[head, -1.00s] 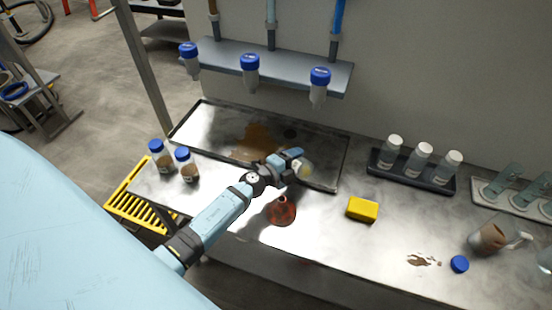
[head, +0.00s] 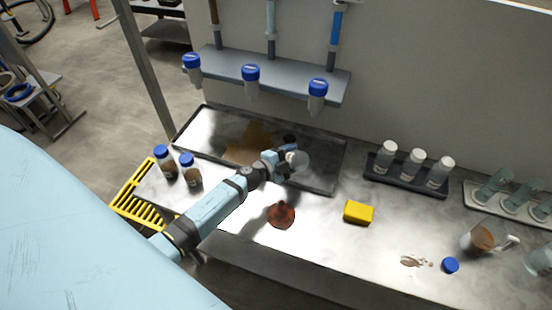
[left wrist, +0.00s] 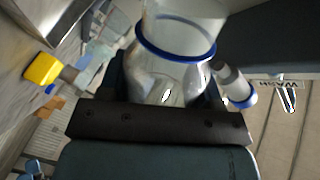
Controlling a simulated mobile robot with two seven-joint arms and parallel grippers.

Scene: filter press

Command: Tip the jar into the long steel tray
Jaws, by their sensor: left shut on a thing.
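The long steel tray (head: 208,127) lies on the bench by the wall, with a brown puddle (head: 247,147) on its floor. My left gripper (head: 284,158) is over the tray's right half, shut on the jar (head: 299,161). The jar looks pale and tilted in the head view; its mouth is hard to make out. In the left wrist view the jar (left wrist: 172,70) is clear with a blue ring, and I see no brown contents in it. The gripper's fingers are mostly hidden by its own body. My right gripper is not in view.
Two blue-capped jars (head: 190,172) stand left of my arm. A red-brown round patch (head: 281,214) and a yellow block (head: 358,212) lie in front of the tray. A bottle rack (head: 405,178), mug (head: 480,240) and blue cap (head: 451,265) are to the right. Blue-topped fittings hang above.

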